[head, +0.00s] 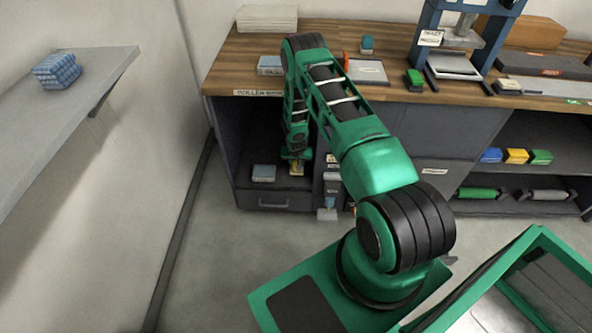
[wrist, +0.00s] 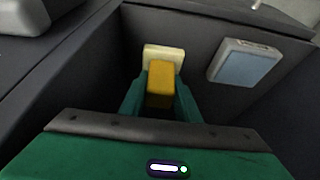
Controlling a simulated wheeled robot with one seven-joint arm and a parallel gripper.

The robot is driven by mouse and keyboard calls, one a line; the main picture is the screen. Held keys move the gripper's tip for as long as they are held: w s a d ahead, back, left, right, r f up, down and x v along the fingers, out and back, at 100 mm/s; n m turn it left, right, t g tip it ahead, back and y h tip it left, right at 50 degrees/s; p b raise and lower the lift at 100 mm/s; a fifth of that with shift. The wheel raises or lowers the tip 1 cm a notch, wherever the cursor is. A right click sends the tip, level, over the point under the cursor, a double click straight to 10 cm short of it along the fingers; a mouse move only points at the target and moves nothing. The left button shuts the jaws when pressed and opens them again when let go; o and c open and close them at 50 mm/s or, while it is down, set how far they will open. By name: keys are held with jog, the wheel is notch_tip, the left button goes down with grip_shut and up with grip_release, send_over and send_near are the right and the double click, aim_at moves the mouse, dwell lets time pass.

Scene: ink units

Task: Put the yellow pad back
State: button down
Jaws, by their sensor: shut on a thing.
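The yellow pad (wrist: 160,86) is between the two green fingers of my gripper (wrist: 160,98) in the wrist view. A cream block (wrist: 164,53) shows directly beyond its far end; I cannot tell whether it is part of the pad. In the head view my gripper (head: 297,160) points down inside the open left compartment of the bench, and a small bit of the yellow pad (head: 297,171) shows below it. My gripper is shut on the pad. I cannot tell whether the pad touches the compartment floor.
A pale-blue pad (head: 263,173) lies to the left in the same compartment; in the wrist view this blue pad (wrist: 243,66) is at the right. Dark compartment walls stand close by. Blue, yellow and green blocks (head: 516,156) sit on the right shelf.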

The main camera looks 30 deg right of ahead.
jog(key=shift+f, duration=1.95)
jog(key=shift+f, duration=0.1)
jog(key=c, duration=1.3)
grip_release()
jog(key=shift+c, duration=0.2)
jog(key=v, duration=1.2)
